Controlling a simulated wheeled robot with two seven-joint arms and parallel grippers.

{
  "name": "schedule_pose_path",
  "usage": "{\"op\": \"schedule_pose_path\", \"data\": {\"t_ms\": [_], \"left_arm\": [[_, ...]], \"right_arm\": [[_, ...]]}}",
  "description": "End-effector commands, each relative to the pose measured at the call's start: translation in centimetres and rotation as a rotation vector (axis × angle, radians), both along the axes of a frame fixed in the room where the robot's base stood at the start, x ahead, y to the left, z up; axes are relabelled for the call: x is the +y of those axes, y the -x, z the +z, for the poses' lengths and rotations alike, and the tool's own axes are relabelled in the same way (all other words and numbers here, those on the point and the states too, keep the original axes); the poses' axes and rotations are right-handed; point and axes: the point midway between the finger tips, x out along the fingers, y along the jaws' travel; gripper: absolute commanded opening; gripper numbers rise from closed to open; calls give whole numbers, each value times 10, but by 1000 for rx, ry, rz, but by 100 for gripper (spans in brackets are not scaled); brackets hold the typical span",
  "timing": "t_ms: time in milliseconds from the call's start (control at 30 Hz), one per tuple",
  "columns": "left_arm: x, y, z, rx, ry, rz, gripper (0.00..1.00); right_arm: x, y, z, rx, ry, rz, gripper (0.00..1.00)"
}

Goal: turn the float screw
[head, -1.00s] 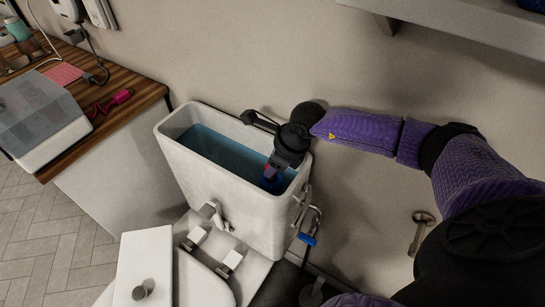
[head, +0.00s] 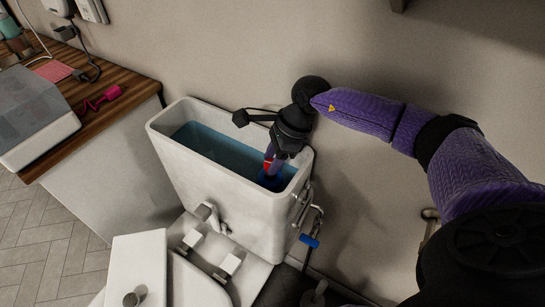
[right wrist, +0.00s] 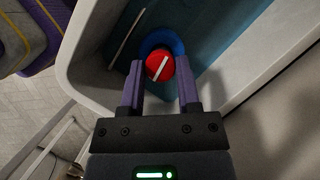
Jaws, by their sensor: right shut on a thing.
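The float screw is a red round knob with a white bar across its top, and it shows in the right wrist view (right wrist: 159,67). It sits on a blue round float (right wrist: 150,45) inside the open white cistern (head: 225,181), at its right end. The head view also shows a little of the red screw (head: 267,163) and the blue float (head: 271,181). My right gripper (right wrist: 160,76) reaches down into the cistern, with its purple fingers on either side of the red screw and shut on it. My left gripper is not in view.
Blue-green water (head: 225,148) fills part of the cistern. The white cistern lid (head: 137,265) with a round knob lies at the lower left. A wooden counter (head: 130,92) stands left, with a pink tool (head: 103,97). A blue-handled valve (head: 309,240) is beside the cistern.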

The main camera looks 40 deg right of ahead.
Motion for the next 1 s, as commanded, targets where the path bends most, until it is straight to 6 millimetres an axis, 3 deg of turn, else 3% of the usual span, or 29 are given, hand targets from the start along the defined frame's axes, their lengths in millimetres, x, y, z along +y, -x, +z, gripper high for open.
{"op": "schedule_pose_path", "data": {"t_ms": [400,433,567,600,867,1000], "left_arm": [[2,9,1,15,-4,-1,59],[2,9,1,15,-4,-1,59],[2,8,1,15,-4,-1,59],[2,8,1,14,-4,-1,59],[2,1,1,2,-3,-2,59],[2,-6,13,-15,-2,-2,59]], "right_arm": [[-1,0,0,2,4,4,0],[-1,0,0,2,4,4,46],[-1,0,0,1,3,4,73],[-1,0,0,1,3,4,77],[0,0,2,1,1,4,77],[0,0,30,-4,1,5,77]]}}
